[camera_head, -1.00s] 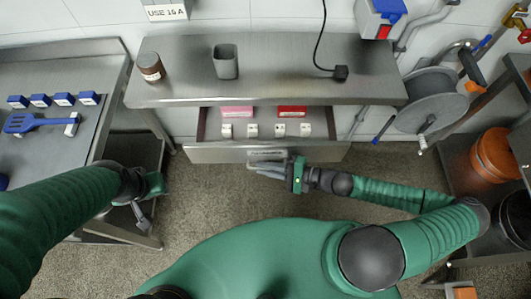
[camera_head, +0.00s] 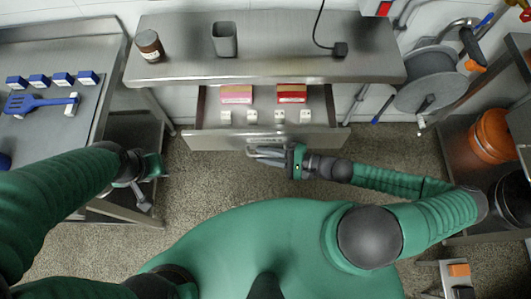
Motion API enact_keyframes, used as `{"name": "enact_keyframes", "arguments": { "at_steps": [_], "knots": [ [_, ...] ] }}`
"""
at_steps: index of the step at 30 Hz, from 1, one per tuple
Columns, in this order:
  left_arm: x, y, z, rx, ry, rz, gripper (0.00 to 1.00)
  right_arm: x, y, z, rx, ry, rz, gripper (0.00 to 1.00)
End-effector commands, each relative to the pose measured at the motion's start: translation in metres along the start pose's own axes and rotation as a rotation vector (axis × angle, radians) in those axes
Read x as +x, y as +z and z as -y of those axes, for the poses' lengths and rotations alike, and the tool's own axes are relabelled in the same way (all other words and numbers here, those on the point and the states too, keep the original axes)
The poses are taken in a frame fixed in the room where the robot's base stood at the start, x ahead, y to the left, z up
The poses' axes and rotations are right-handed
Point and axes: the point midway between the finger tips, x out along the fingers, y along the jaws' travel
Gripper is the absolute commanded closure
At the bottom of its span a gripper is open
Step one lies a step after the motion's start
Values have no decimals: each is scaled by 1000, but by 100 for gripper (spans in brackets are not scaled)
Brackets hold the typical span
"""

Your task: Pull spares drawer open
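The spares drawer (camera_head: 200,140) is a grey metal drawer under the steel bench, and it stands open. Inside it lie a pink-topped box (camera_head: 236,94), a red-topped box (camera_head: 291,94) and a row of several small white parts (camera_head: 252,117). My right gripper (camera_head: 266,154) is at the middle of the drawer front, with its fingers closed around the bar handle (camera_head: 254,148); the fingers hide part of the handle. My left gripper (camera_head: 148,190) hangs low at the left, away from the drawer, near the left bench's lower shelf; its finger gap is unclear.
The bench top (camera_head: 280,65) above the drawer bears a brown jar (camera_head: 149,45), a grey cup (camera_head: 225,40) and a black plug (camera_head: 340,49). A left bench holds a blue spatula (camera_head: 40,103). A hose reel (camera_head: 428,88) and orange pot (camera_head: 492,135) stand right. Floor before the drawer is clear.

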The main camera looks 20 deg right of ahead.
Motion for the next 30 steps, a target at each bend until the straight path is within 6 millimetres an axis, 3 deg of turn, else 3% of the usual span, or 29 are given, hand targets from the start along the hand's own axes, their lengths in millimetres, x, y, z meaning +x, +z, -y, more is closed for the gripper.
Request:
{"name": "enact_keyframes", "arguments": {
  "at_steps": [7,11,24,30],
  "knots": [
    [0,0,0,0,0,0,64,-1,0,1,0,-1,1,81],
    [0,0,0,0,0,0,64,-15,-1,1,-2,0,-3,81],
    [-2,0,0,0,0,0,64,-136,-3,-1,1,3,-6,81],
    [-3,-1,0,0,0,0,64,-165,-2,-1,2,1,-2,81]
  ]
}}
